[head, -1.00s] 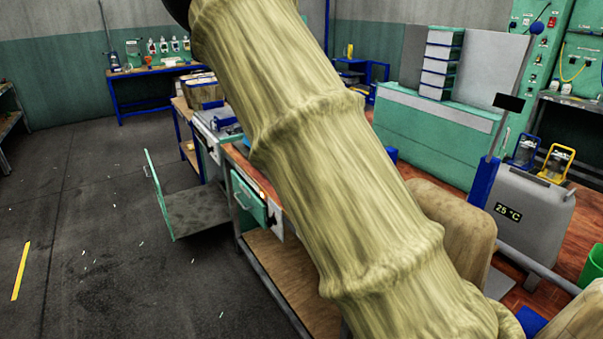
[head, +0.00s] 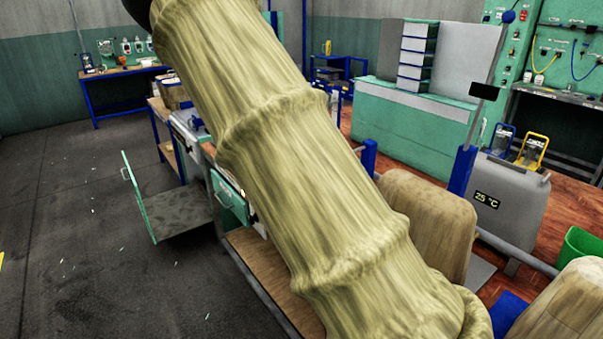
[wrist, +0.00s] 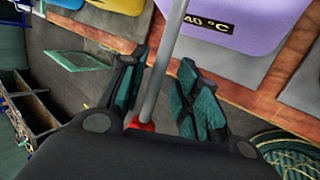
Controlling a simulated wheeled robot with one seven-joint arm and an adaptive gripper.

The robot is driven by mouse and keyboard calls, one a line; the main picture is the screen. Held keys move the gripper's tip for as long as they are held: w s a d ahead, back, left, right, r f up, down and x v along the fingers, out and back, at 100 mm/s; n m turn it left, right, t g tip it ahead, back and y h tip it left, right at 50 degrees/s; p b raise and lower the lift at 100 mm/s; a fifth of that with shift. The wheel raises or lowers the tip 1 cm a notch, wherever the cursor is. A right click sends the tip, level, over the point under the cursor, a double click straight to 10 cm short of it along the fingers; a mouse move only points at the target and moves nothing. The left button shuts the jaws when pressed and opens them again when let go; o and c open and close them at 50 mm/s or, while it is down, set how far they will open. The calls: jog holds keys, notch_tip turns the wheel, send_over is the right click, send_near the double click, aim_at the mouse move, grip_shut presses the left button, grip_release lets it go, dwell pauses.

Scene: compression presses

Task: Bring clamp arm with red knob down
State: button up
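The clamp arm (wrist: 168,55) is a grey rod that runs from the top edge of the wrist view down between the fingers of my gripper (wrist: 160,72). Its red knob (wrist: 140,125) is deep between the fingers, close to the palm. The fingers are spread to either side of the rod, with gaps showing on both sides, so my gripper is open around it. A purple press body (wrist: 225,35) marked 40 °C is beyond the right finger. The head view hides my gripper and the red knob; my sleeved arm fills its middle.
A grey press (head: 510,205) marked 25 °C is at right, beside a raised lever with a blue knob (head: 509,16). A green bin (head: 580,245) is at the right edge. A coiled hose (wrist: 295,150) shows in the wrist view.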

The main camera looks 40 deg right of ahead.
jog(key=shift+a+r, duration=0.25)
jog(key=shift+r, duration=0.15)
jog(key=v, duration=1.1)
jog(key=shift+s, duration=0.25)
jog(key=shift+d+r, duration=0.1)
